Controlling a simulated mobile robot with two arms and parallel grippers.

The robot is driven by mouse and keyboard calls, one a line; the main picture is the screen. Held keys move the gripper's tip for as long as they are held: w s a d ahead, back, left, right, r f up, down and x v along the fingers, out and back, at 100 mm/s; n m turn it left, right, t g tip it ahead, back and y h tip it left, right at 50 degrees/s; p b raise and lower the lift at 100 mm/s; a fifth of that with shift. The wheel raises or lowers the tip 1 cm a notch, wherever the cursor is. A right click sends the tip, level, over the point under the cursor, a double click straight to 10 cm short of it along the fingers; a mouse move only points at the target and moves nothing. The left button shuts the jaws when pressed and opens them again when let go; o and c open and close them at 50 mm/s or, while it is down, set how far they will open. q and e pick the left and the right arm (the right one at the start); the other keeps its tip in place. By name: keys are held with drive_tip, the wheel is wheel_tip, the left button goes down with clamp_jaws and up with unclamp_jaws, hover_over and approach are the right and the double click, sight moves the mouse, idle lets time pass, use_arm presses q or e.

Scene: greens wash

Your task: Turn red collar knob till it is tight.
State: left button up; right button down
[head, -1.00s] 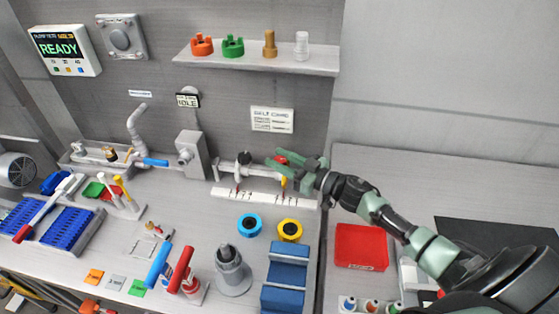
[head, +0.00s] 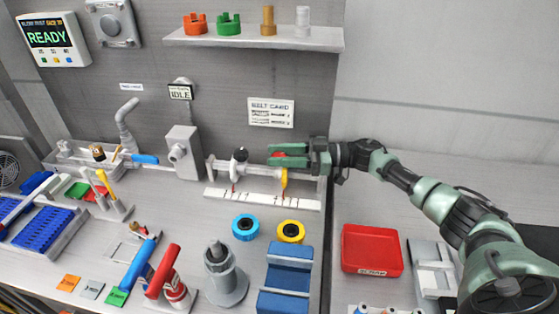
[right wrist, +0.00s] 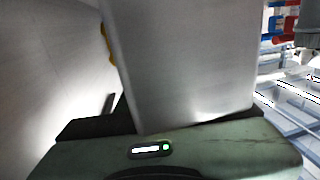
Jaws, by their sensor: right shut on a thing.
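The red collar knob (head: 289,154) shows as a small red patch between my right gripper's green fingers, at the right part of the grey horizontal shaft (head: 222,167). My right gripper (head: 285,155) comes in from the right and is shut on the knob; the fingers hide most of it. A yellow pointer (head: 284,182) hangs just below the gripper, over the white scale strip (head: 260,198). A black knob (head: 239,154) sits farther left on the shaft. In the right wrist view, a large grey surface hides the knob. My left gripper is not in view.
A shelf (head: 220,41) with several coloured pieces hangs above. A blue ring (head: 245,218) and a yellow ring (head: 291,222) lie in front of the scale. A blue block (head: 283,300) and a red tray (head: 371,262) stand nearer. A belt card (head: 271,113) hangs behind.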

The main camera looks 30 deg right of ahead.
idle(0.3)
drive_tip(key=c, duration=0.9)
unclamp_jaws()
drive_tip(key=shift+d, duration=0.1)
drive_tip(key=b+v, duration=0.2)
drive_tip(key=v, duration=0.5)
drive_tip(key=shift+s+d, duration=0.15)
drive_tip(key=shift+d, duration=0.1)
